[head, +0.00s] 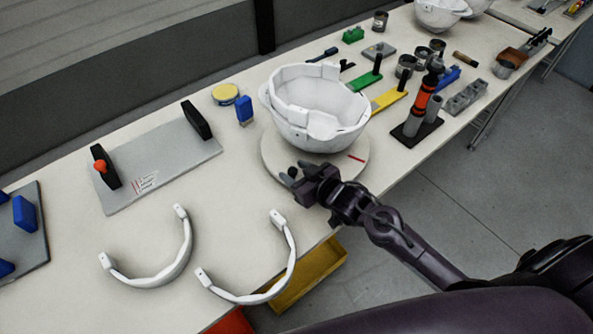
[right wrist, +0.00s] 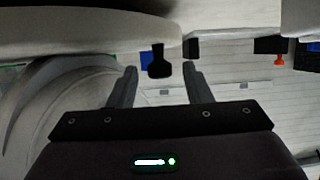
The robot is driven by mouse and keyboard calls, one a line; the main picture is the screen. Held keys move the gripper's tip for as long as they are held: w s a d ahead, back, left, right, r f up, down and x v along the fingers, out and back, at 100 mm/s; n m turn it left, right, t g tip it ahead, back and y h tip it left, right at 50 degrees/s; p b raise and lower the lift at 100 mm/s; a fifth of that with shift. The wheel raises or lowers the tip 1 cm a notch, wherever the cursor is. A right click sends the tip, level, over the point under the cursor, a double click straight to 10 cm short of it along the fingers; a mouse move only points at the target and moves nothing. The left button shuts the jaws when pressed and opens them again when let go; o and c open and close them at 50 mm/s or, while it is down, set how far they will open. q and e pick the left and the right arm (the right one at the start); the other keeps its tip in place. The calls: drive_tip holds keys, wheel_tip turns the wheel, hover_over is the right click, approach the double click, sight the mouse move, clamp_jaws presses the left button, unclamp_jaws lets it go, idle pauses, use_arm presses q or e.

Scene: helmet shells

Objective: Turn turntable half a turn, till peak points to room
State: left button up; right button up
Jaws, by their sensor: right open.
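The white helmet shell (head: 338,133) sits open side up on the round pale turntable (head: 273,158). A red mark (head: 356,157) shows on the turntable's right part. I cannot clearly tell which side of the shell is the peak. My right gripper (head: 287,175) is at the turntable's near-left edge, fingers open. A small dark knob (head: 292,172) at that edge lies by the fingers. In the right wrist view the knob (right wrist: 159,62) shows between the fingertips (right wrist: 159,70), with visible gaps on both sides. My left gripper is not in view.
A grey plate (head: 160,165) with black uprights is to the left. Two white curved bands (head: 165,270) lie at the front left. A black stand with an orange-banded tool (head: 420,105) is right of the turntable. A yellow bin (head: 310,270) is below the table edge.

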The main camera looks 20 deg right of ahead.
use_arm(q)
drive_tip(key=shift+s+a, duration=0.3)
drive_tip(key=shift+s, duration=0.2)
use_arm(e)
clamp_jaws()
